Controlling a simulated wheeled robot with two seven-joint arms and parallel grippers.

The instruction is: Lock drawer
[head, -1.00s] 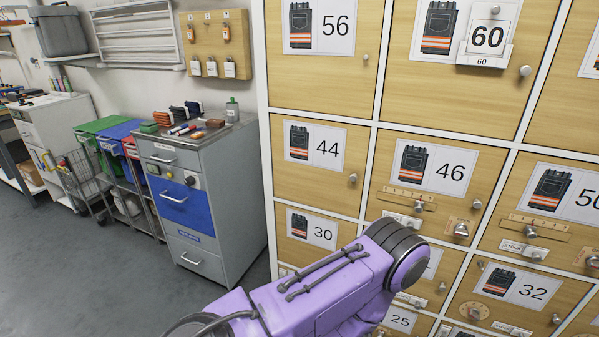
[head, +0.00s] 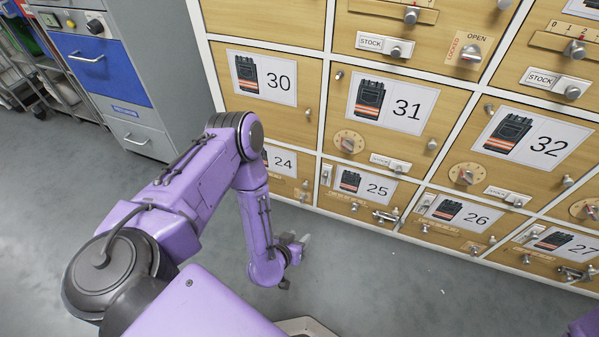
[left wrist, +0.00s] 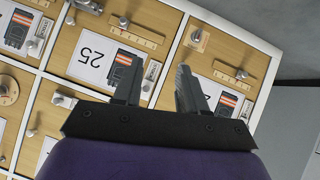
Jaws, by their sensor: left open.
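The task does not say which drawer. The bottom row has 24 (head: 283,163), 25 (head: 364,189), 26 (head: 463,217) and 27 (head: 553,243), with small knobs and latches. My left gripper (head: 292,250) hangs low in front of 24 and 25, apart from them in the head view. In the left wrist view the left gripper (left wrist: 156,82) is open and empty, facing the front marked 25 (left wrist: 95,55) and another front whose number is hidden. The right gripper is out of view.
Above are fronts 30 (head: 265,77), 31 (head: 399,103) and 32 (head: 529,138); 31 and 32 have round dials. A plate marked LOCKED and OPEN (head: 468,50) sits higher. A grey cabinet with a blue drawer (head: 100,70) stands left. The grey floor ahead is clear.

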